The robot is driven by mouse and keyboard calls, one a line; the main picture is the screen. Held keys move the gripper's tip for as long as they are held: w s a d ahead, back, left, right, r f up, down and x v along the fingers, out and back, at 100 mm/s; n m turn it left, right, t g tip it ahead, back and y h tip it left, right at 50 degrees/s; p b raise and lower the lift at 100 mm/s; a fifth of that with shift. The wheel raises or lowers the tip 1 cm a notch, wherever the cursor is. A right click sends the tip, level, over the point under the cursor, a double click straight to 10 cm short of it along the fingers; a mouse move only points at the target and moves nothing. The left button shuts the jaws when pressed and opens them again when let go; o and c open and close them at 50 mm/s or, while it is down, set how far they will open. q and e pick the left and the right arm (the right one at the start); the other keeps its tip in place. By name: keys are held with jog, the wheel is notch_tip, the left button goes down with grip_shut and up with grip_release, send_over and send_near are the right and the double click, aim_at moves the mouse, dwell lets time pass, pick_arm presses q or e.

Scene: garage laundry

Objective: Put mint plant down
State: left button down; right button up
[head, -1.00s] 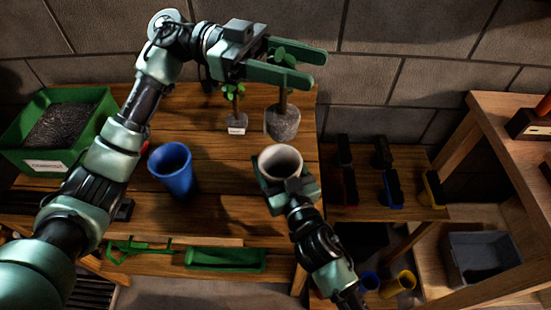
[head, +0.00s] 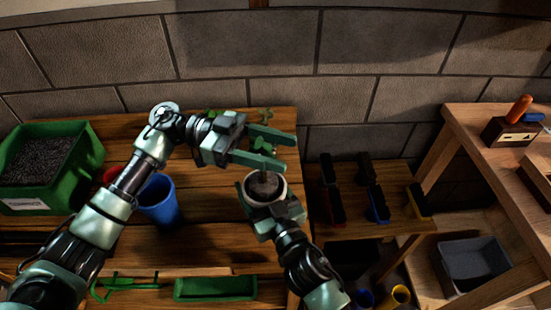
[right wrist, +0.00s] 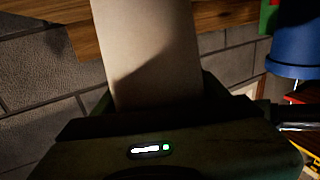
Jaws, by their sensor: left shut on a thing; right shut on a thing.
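The mint plant (head: 262,147) has green leaves and a grey root ball (head: 265,184). My left gripper (head: 284,152) is shut on the plant near its leaves. The root ball shows inside the rim of a pale pot (head: 250,190); how deep it sits I cannot tell. My right gripper (head: 275,210) is shut on the pot from the near side, above or on the right part of the wooden bench (head: 215,235). In the right wrist view the pot's pale wall (right wrist: 150,55) rises between the jaws.
A blue cup (head: 158,200) stands behind my left forearm. A green compost bin (head: 75,175) is at the left, a green tray (head: 215,288) at the bench front. More green leaves (head: 265,115) show behind my left gripper. A wooden shelf unit (head: 455,150) stands right.

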pick_arm(q)
jog(key=shift+f, duration=1.2)
jog(key=shift+f, duration=0.15)
jog(key=c, duration=0.6)
grip_release()
jog(key=shift+a, duration=0.1)
jog(key=v, duration=1.1)
jog(key=shift+w+a, duration=0.2)
jog(key=shift+a, duration=0.15)
